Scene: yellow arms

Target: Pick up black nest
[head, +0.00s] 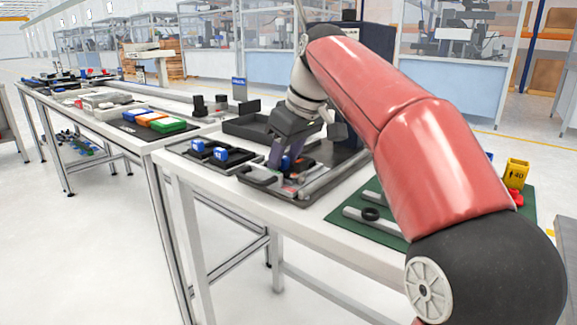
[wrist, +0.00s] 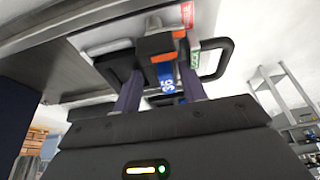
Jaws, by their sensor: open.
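My gripper (head: 284,158) points down over the dark handled tray (head: 258,180) on the white workbench. In the wrist view my gripper (wrist: 160,88) is open, its two purple-grey fingers apart. A black holder, which looks like the black nest (wrist: 118,66), lies at the fingertips, with a blue numbered block (wrist: 166,76) and an orange piece (wrist: 162,58) at it between the fingers. I cannot tell whether the fingers touch it. In the head view the nest is mostly hidden behind my gripper and small in the picture.
Left of the tray stand blue blocks (head: 221,154) in black holders. An empty black bin (head: 246,128) is behind. A green mat (head: 345,213) with a black ring (head: 370,214) lies to the right, partly behind my arm. A yellow block (head: 516,173) is far right.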

